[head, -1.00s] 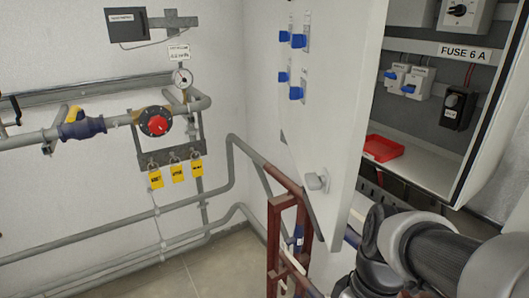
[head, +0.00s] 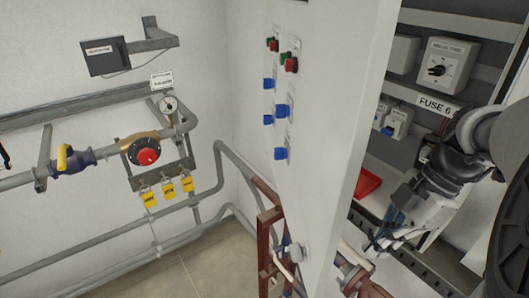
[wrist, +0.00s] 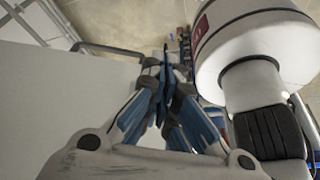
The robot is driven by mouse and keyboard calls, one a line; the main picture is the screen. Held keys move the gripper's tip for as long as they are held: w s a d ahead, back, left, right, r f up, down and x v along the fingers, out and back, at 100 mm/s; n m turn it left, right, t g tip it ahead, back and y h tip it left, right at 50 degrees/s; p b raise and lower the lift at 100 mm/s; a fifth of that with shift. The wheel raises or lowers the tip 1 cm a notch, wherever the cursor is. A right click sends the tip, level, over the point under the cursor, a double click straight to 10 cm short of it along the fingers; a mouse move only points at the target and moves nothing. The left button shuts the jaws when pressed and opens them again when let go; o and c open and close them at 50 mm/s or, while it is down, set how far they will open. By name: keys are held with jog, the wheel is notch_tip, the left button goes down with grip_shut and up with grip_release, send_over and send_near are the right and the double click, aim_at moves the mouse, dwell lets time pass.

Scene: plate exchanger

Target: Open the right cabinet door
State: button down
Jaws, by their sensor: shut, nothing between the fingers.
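The white cabinet door (head: 330,130) stands partly open in the head view, with blue switches and red and green buttons on its outer face. The open cabinet (head: 440,70) lies to the right of the door. My gripper (head: 376,241) is to the right of the door, on its inner side, in front of the cabinet's lower part. I cannot tell whether it touches the door. In the wrist view, the blue-sided fingers of my gripper (wrist: 172,65) are together and empty.
Brown and grey pipes (head: 268,225) run below the door. A red valve (head: 146,152) and yellow tags (head: 167,188) are on the left wall. Floor (head: 190,270) is clear at lower left.

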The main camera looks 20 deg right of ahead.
jog(key=a+f, duration=0.7)
jog(key=f, duration=0.2)
jog(key=shift+w+a, duration=0.25)
jog(key=shift+w, duration=0.2)
jog(key=shift+a, duration=0.1)
